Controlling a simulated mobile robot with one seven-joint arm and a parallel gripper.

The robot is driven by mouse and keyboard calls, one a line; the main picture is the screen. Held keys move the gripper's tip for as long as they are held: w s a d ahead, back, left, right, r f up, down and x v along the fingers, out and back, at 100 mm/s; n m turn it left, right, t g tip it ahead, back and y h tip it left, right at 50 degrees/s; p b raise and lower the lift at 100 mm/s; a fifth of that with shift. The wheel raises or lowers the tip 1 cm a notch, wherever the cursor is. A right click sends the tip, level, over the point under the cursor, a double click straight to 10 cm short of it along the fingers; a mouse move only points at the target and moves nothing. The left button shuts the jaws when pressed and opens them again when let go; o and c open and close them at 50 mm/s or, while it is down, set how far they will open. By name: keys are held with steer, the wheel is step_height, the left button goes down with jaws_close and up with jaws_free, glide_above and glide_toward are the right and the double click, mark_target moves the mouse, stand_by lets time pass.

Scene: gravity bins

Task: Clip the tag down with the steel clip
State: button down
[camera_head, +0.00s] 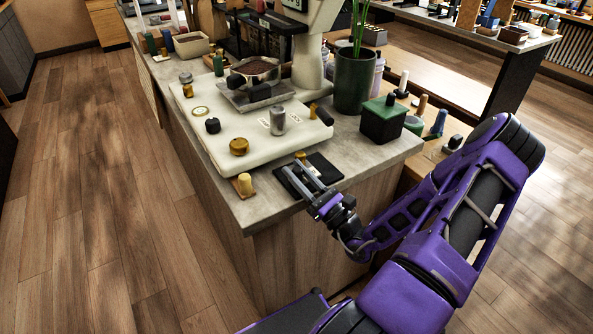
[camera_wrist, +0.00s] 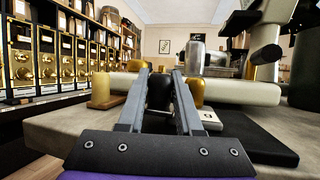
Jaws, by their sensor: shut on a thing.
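Most of that piece is hidden by the fingers. A small white card with a dark mark, which looks like the tag (camera_wrist: 210,119), lies just right of the right finger by the black mat (camera_wrist: 245,137). I cannot tell whether the clip touches it.
A gold cylinder (camera_head: 300,157) stands close beyond my fingers. A gold peg on a wooden base (camera_head: 244,184) is to the left. The pale board (camera_head: 245,130) behind carries a silver cylinder (camera_head: 278,121) and a gold knob (camera_head: 238,146). A green-lidded black box (camera_head: 383,120) stands right.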

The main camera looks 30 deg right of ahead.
steer(key=shift+f, duration=0.15)
steer(key=c, duration=0.6)
jaws_free()
steer(key=shift+s+d, duration=0.1)
steer(key=b+v, duration=0.1)
steer(key=v, duration=1.6)
steer(key=shift+s, duration=0.2)
